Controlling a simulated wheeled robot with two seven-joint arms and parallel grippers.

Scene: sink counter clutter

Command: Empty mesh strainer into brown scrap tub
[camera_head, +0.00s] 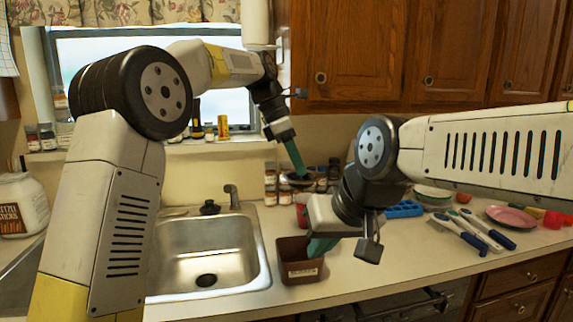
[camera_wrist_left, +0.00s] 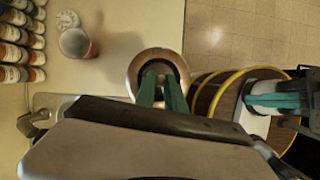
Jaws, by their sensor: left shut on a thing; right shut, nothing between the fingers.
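The brown scrap tub (camera_head: 291,250) stands on the counter just right of the sink, with a pale label on its front. My left gripper (camera_head: 297,166) is shut and holds the mesh strainer (camera_head: 297,183) up in front of the jars, behind and above the tub. In the left wrist view the strainer's round rim (camera_wrist_left: 139,68) shows around the shut teal fingers (camera_wrist_left: 163,92); its contents cannot be made out. My right gripper (camera_head: 318,246) is shut and empty, its fingers over or at the tub's right rim; it also shows in the left wrist view (camera_wrist_left: 277,101).
The sink (camera_head: 207,255) lies left of the tub. A red cup (camera_head: 301,208) stands behind the tub. At right are a blue tray (camera_head: 404,209), bowls (camera_head: 433,195), blue-handled brushes (camera_head: 482,233) and a pink plate (camera_head: 511,217). Spice jars line the wall. The front-right counter is clear.

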